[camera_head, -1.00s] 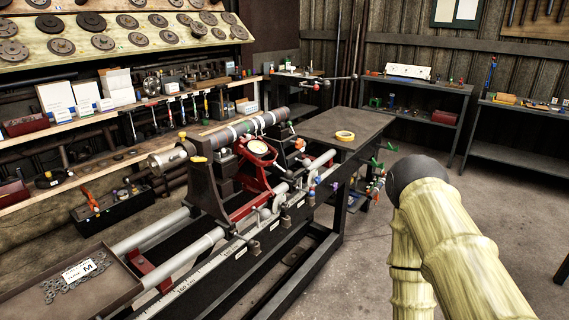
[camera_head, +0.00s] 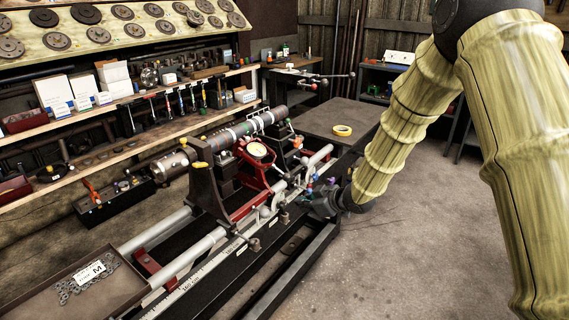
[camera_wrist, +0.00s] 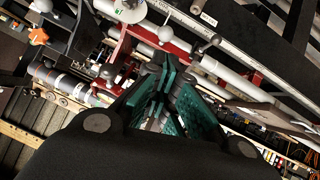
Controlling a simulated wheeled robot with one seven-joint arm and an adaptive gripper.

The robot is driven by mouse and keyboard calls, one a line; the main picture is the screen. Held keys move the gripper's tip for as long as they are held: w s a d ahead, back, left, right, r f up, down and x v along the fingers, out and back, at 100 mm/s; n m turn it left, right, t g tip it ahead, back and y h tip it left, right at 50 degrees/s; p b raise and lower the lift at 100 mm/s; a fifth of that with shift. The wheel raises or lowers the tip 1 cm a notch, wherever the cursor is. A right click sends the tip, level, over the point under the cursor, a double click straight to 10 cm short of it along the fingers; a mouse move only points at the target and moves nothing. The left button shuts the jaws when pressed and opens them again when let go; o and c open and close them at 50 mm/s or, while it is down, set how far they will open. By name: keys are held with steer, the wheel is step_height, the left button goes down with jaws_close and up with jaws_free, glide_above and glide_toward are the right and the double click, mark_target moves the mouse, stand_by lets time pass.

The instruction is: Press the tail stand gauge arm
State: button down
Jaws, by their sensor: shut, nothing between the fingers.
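The lathe's dial gauge (camera_head: 257,149) has a pale round face and sits on a red stand (camera_head: 243,208) beside the long grey shaft (camera_head: 240,130). In the wrist view the red stand (camera_wrist: 122,47) and the dial's edge (camera_wrist: 128,10) show at the top left. Small levers with ball ends stand along the rails; I cannot tell which is the tail stand gauge arm. My gripper (camera_head: 318,205) is low at the right side of the rails, close to small coloured knobs (camera_head: 310,180). In the wrist view my gripper's teal-padded fingers (camera_wrist: 170,78) are shut and empty; contact with a lever is not clear.
A dark table (camera_head: 335,115) with a yellow tape roll (camera_head: 342,130) stands behind my gripper. Parts shelves (camera_head: 200,130) run along the left wall. The floor (camera_head: 400,270) to the right is clear.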

steer(key=w+a+r+n, duration=0.1)
steer(key=w+r, duration=0.1)
steer(key=r, duration=0.5)
steer(key=w+a+r+n+y+p, duration=0.1)
steer(key=w+r+n, duration=0.1)
steer(key=r, duration=0.5)
steer(key=shift+w, duration=0.65)
steer(key=shift+a+f, duration=0.1)
steer(key=w+a+f+p, duration=0.4)
steer(key=w+f+p, duration=0.1)
steer(key=f, duration=0.3)
steer(key=shift+w+a+f, duration=0.15)
steer(key=shift+w+a, duration=0.05)
steer(key=shift+w, duration=0.7)
steer(key=shift+d, duration=0.1)
